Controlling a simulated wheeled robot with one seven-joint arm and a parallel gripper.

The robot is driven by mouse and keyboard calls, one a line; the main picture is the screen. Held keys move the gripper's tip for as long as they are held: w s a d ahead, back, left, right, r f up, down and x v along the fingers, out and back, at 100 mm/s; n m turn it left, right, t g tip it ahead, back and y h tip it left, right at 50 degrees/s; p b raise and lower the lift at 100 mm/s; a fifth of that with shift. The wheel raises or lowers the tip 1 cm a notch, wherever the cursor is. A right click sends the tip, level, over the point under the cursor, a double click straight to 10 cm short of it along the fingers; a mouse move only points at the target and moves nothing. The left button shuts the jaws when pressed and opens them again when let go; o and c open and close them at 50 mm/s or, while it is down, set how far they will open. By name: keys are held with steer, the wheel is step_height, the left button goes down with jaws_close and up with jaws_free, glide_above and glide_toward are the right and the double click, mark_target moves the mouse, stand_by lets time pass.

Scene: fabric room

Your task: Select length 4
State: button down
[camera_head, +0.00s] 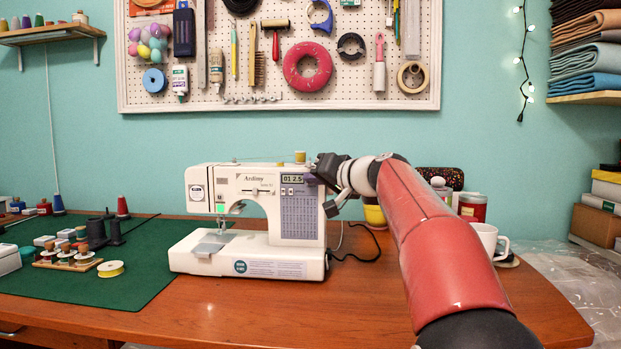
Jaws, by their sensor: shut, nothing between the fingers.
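A white sewing machine (255,222) stands on the wooden table. A small lit display (292,179) sits high on its right front and seems to read "01 2.5". Below it is a purple stitch chart panel (299,214). A slider (257,190) shows on the front, left of the display. My gripper (314,169) is shut and empty at the machine's upper right, beside the display. It hides the right end of the machine's front there. I cannot tell whether its tips touch the machine.
A black cable (362,258), a yellow bowl (375,216) and a white mug (487,238) are to the right. The table front is clear.

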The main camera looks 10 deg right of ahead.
steer(key=shift+w, duration=0.2)
stand_by(0.3)
steer(key=shift+s+a+b, duration=0.15)
steer(key=shift+s+b, duration=0.35)
steer(key=shift+s, duration=0.15)
steer(key=shift+w, duration=0.15)
steer(key=shift+w, duration=0.25)
steer(key=shift+w+d, duration=0.2)
steer(key=shift+w, duration=0.05)
stand_by(0.8)
steer(key=shift+s, duration=0.15)
steer(key=shift+s+a+b, duration=0.2)
steer(key=shift+s+b, duration=0.25)
steer(key=shift+s, duration=0.1)
